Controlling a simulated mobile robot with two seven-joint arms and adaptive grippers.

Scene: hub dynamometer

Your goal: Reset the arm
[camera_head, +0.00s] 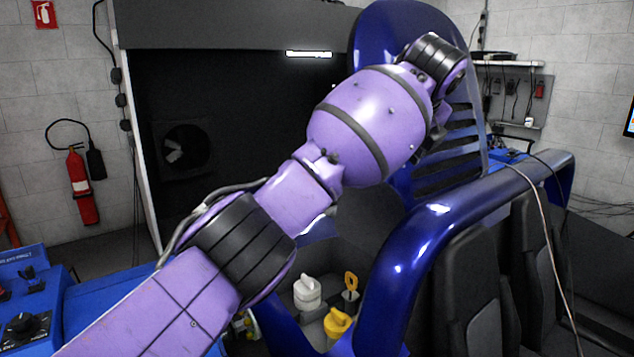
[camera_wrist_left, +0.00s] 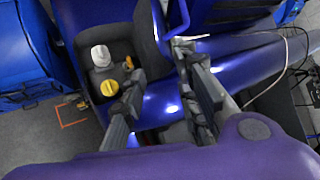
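My left arm is purple with black joint bands and reaches across the head view from lower left to upper right. Its wrist covers most of the gripper there. In the left wrist view my left gripper (camera_wrist_left: 160,66) has its two dark fingers spread wide with nothing between them. It is above the blue vehicle body (camera_head: 412,262), whose blue surface also shows below the fingers in the wrist view (camera_wrist_left: 158,106). My right arm and gripper are in neither view.
A white-capped container (camera_head: 307,292), a yellow cap (camera_head: 337,323) and an orange ring handle (camera_head: 351,281) sit in the vehicle's bay. Black seats (camera_head: 470,290) are at right. A cable (camera_head: 545,210) hangs over the frame. A blue control panel (camera_head: 30,300) is at left.

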